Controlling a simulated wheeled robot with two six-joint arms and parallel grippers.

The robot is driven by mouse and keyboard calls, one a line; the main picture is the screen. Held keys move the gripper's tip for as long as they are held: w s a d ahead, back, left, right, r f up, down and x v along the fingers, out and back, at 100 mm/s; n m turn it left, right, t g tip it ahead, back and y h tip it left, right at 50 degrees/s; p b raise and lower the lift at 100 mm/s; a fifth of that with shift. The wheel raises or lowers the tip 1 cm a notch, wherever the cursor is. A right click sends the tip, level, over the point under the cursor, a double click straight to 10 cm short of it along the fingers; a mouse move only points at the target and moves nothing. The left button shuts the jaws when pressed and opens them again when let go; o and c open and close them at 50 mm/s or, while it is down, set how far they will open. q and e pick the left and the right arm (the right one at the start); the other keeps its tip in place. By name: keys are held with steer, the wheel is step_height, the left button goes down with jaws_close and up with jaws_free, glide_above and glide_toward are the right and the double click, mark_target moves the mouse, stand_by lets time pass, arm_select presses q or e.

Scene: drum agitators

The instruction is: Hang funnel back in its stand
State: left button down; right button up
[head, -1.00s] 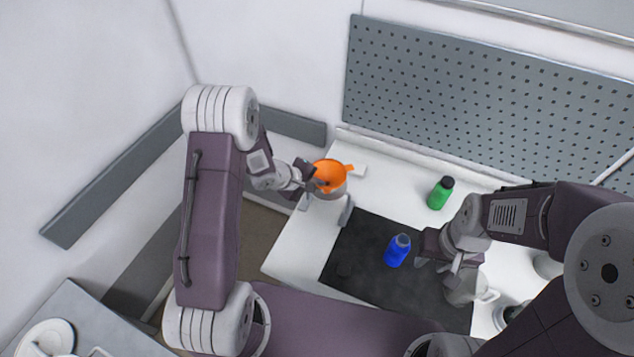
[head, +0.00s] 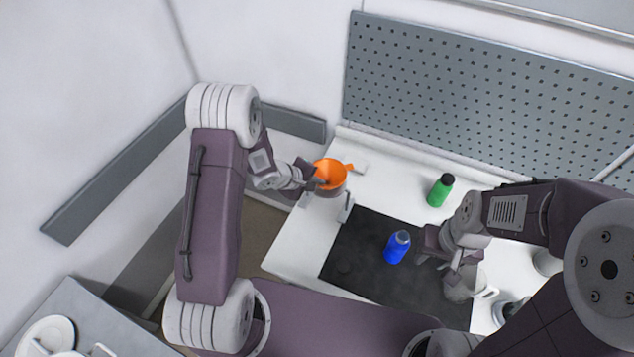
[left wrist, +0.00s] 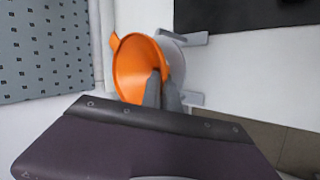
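The orange funnel (head: 329,172) is at the back left of the white table, mouth up, with a small tab on its rim. It also shows in the left wrist view (left wrist: 130,70), mouth towards the camera. My left gripper (head: 317,183) is at the funnel's near-left rim. In the left wrist view its fingers (left wrist: 162,90) are close together, one inside the cone and one outside, shut on the rim. The pale grey stand (head: 346,208) is under and around the funnel; its ring is mostly hidden, so I cannot tell whether the funnel is seated. My right gripper (head: 440,263) is open.
A blue bottle (head: 397,248) stands on the black mat (head: 350,262), left of my right gripper. A green bottle (head: 439,191) stands behind it. A white mug (head: 466,285) is just below my right gripper. A pegboard (head: 480,110) closes the back.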

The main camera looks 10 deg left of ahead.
arm_select(q)
steer(key=shift+f, duration=0.3)
steer(key=c, duration=1.5)
jaws_free()
steer(key=shift+c, duration=0.2)
steer(key=shift+o, duration=1)
steer(key=shift+s+f, duration=0.1)
steer(key=shift+s+a+r+p, duration=0.15)
steer(key=shift+s+r+p, duration=0.1)
steer(key=shift+r+p, duration=0.4)
steer(key=p+v, duration=0.4)
steer(key=shift+s+r+p, duration=0.25)
steer(key=shift+s+p, duration=0.05)
steer(key=shift+s, duration=0.05)
